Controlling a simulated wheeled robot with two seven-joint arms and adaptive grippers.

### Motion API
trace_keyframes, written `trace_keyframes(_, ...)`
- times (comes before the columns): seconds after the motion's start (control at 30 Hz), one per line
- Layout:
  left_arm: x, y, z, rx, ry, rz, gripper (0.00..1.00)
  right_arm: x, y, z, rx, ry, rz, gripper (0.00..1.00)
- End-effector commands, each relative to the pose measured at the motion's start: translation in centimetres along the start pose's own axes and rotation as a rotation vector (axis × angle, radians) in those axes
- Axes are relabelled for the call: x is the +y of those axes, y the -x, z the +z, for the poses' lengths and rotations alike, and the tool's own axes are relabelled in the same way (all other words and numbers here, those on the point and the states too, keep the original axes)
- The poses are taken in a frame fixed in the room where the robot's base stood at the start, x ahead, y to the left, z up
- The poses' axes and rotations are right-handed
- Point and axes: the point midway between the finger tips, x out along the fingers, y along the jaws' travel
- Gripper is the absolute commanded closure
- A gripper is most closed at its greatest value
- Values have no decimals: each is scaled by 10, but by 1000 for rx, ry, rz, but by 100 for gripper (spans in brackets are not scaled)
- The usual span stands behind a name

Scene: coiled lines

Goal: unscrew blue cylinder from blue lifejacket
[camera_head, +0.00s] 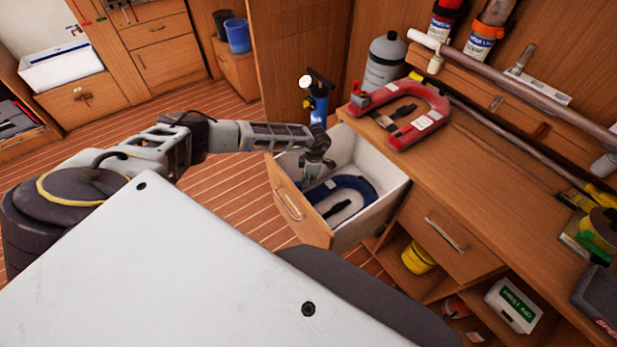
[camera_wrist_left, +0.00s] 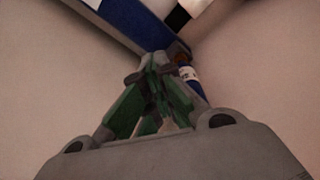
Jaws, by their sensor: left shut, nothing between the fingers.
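The blue lifejacket (camera_head: 369,193), a horseshoe shape with a white middle and dark strap, lies in the open white-lined drawer (camera_head: 386,160). In the left wrist view, part of its blue edge (camera_wrist_left: 132,22) crosses the top. A small blue cylinder (camera_wrist_left: 188,76) with a white label and brownish end shows just right of my left fingertips, at the lifejacket's edge; I cannot tell whether they touch. My left gripper (camera_head: 309,183) reaches down into the drawer beside the lifejacket. Its fingers (camera_wrist_left: 151,62) are together and empty. The cylinder is not clear in the head view. My right gripper is out of view.
The drawer's pale walls enclose my left gripper closely. A red lifejacket (camera_head: 413,116) lies on the wooden counter beside a grey gas bottle (camera_head: 384,62). A long metal pole (camera_head: 520,84) lies along the back. Open shelves below hold a first aid box (camera_head: 513,306).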

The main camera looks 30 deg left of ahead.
Motion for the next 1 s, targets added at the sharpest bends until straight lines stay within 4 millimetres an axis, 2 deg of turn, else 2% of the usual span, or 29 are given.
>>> trace_keyframes(0.93, 0, 6, -1, 0, 0, 0, 100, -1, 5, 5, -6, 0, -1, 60)
trace_keyframes(1.0, 0, 6, -1, 0, 0, 0, 93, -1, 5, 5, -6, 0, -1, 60)
